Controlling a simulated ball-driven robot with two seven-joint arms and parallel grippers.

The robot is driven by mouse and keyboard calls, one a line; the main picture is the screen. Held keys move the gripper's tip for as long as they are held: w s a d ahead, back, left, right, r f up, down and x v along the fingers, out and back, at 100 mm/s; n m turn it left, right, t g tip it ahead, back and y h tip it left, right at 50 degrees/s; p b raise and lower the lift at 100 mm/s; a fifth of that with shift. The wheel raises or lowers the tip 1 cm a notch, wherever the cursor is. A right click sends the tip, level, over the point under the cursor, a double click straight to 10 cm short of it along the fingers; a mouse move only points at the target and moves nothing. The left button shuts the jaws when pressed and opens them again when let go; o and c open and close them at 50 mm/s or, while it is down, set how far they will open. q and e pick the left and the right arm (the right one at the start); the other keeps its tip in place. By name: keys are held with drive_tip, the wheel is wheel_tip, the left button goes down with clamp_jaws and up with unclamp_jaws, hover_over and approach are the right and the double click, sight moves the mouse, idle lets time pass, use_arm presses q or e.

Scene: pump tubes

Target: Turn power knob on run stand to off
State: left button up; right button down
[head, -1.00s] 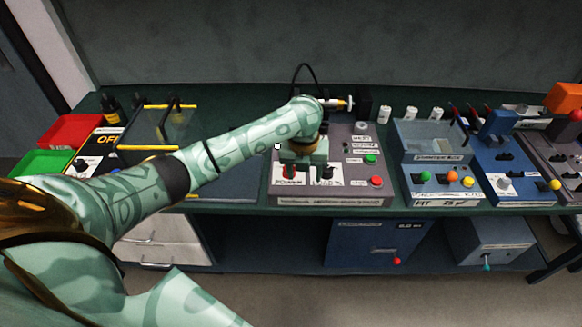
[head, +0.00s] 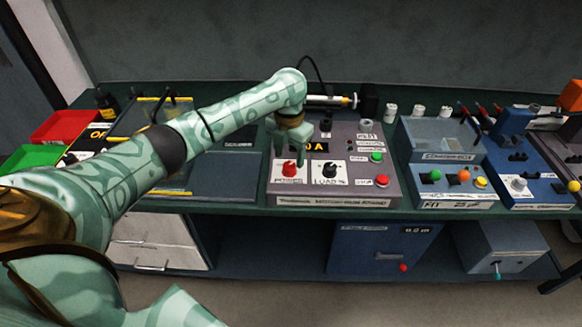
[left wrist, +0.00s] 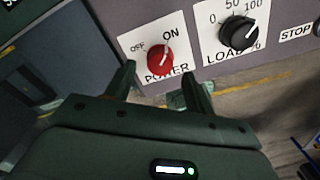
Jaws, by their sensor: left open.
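The run stand (head: 345,140) is a grey panel box at the middle of the bench. Its red power knob (head: 289,168) sits at the front left on a white POWER plate. In the left wrist view the red knob (left wrist: 160,58) has a pale mark pointing up toward ON, with OFF at its upper left. My left gripper (head: 288,150) is open and empty, above and behind the knob in the head view. In the left wrist view its fingers (left wrist: 160,82) are apart, with the knob beyond their tips and no visible contact. My right gripper is not in view.
A black LOAD % knob (head: 330,169) is close to the right of the power knob. A green button (head: 376,157) and a red STOP button (head: 382,181) lie farther right. A syringe-like part (head: 330,100) is behind. Blue-based units (head: 440,165) stand to the right.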

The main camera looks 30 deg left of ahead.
sight(289, 165)
use_arm(q)
drive_tip(key=shift+f+b, duration=0.45)
drive_tip(key=shift+f, duration=1.15)
